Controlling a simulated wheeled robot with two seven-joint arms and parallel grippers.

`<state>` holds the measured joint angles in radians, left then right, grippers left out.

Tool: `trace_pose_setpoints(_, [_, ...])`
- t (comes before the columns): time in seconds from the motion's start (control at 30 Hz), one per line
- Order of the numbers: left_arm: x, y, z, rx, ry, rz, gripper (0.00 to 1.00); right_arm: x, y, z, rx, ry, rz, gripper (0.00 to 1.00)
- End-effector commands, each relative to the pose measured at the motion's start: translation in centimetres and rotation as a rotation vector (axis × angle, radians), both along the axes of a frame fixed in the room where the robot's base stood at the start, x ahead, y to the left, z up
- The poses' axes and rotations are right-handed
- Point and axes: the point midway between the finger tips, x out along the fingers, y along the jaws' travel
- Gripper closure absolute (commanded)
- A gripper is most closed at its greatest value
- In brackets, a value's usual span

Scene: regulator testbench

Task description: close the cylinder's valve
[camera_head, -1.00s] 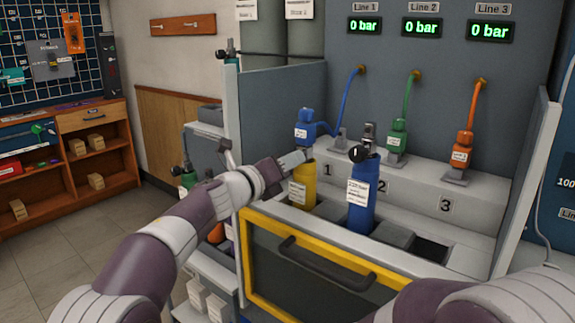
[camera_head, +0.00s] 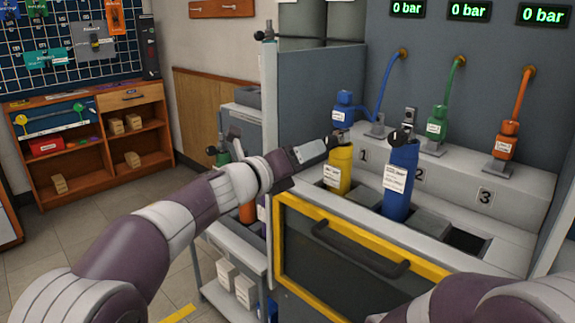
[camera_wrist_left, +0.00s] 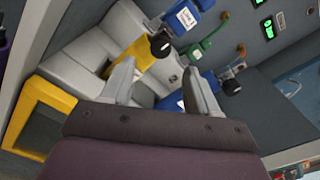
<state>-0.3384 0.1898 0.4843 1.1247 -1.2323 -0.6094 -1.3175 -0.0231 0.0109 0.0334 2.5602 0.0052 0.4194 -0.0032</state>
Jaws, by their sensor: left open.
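The yellow cylinder (camera_head: 338,172) stands in the bench with a dark round valve knob (camera_head: 336,142) at its top. The blue regulator (camera_head: 343,108) sits just above it, its hose running to the back panel. My left gripper (camera_head: 318,149) is just left of the knob; in the left wrist view its spread fingers (camera_wrist_left: 158,88) have nothing between them, with the knob (camera_wrist_left: 160,46) beyond them. A blue cylinder (camera_head: 399,182) with its own dark knob (camera_head: 401,137) stands to the right. My right gripper is out of view.
Green (camera_head: 437,125) and orange (camera_head: 506,140) regulators sit on grey mounts behind. The Line displays (camera_head: 468,12) read 0 bar. A yellow-framed door (camera_head: 350,255) with a dark handle is in front. A shelf unit (camera_head: 95,140) stands far left.

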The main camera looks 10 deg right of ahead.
Motion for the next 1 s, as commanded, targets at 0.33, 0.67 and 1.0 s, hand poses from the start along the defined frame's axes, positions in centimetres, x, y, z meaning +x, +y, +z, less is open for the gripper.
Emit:
trace_pose_setpoints(0.33, [-3.6,4.7,0.0,0.002,0.0,0.002,0.4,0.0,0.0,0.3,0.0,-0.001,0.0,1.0])
trace_pose_setpoints(0.67, [-3.7,4.8,0.0,-0.011,0.017,0.002,0.4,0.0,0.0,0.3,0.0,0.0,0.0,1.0])
trace_pose_setpoints(1.0, [-4.7,19.5,-18.1,-0.929,1.22,0.965,0.4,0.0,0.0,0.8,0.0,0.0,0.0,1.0])
